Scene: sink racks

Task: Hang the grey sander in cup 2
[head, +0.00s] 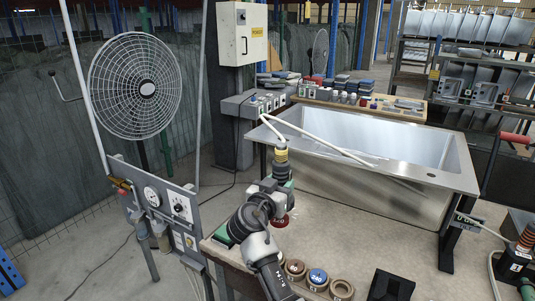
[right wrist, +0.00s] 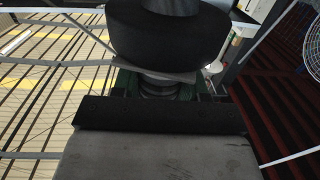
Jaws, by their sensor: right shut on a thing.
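My right gripper (head: 270,187) is shut on a tool with a black body and a yellow band on top (head: 281,157), which I take to be the sander. It is held upright above the front of the workbench. Green shows beside the jaws, and a red disc shows below them. In the right wrist view a thick black round part (right wrist: 168,38) of the held tool fills the top, with a green edge under it. My left gripper is not in view.
A steel sink (head: 370,190) stands behind the bench, with a pale hose or rod across its rim. Several round labelled discs (head: 318,278) and a black block (head: 390,286) lie at the bench front. A fan (head: 135,85) stands over the gauge panel (head: 165,207) at left.

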